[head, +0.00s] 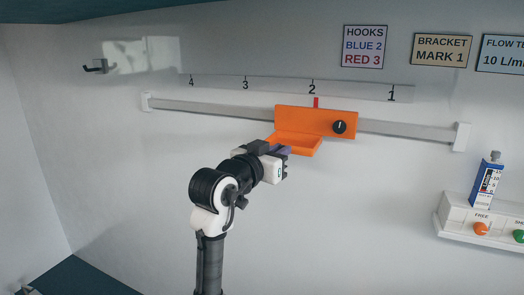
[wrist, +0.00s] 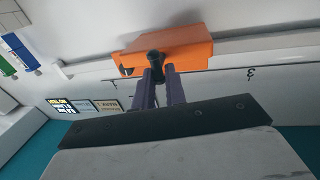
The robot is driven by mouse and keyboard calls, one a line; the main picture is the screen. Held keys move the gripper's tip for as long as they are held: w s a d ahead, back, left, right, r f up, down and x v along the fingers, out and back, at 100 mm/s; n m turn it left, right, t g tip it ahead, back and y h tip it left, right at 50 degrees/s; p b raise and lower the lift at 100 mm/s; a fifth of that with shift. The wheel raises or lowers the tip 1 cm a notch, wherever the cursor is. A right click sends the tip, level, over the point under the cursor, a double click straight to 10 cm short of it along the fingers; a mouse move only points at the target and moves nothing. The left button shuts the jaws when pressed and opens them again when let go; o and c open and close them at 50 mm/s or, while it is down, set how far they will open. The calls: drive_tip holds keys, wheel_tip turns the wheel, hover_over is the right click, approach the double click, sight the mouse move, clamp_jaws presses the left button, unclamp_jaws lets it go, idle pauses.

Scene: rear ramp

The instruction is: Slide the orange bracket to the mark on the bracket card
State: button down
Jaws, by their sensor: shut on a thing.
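The orange bracket (head: 315,119) sits on the long wall rail, and its red pointer (head: 316,102) is at mark 2 (head: 312,87). It has a lower shelf and a black dial (head: 339,127) at its right. The bracket card (head: 441,51) reads "MARK 1"; mark 1 (head: 392,95) is to the right of the bracket. My gripper (head: 288,151) is at the bracket's lower left. In the wrist view, its purple fingers (wrist: 158,74) are shut on a black round grip (wrist: 156,57) at the orange bracket (wrist: 185,45). That grip is hidden in the head view.
The rail (head: 405,131) is clear up to its right end stop (head: 461,137). A hooks card (head: 366,46) and a flow card (head: 502,54) hang above. A hook (head: 96,66) is at left.

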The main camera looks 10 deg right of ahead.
drive_tip(key=s+d, duration=0.5)
drive_tip(key=d, duration=0.3)
drive_tip(key=s+d+p, duration=0.1)
drive_tip(key=s+d, duration=0.3)
drive_tip(key=d, duration=0.4)
drive_tip(key=shift+s, duration=0.4)
drive_tip(key=shift+d, duration=0.1)
drive_tip(key=c, duration=1.5)
unclamp_jaws()
drive_tip(key=shift+s+d, duration=0.1)
drive_tip(key=shift+o, duration=0.2)
drive_tip(key=b+v, duration=0.6)
drive_tip(key=v, duration=0.7)
drive_tip(key=shift+s+a, duration=0.15)
drive_tip(key=shift+a, duration=0.25)
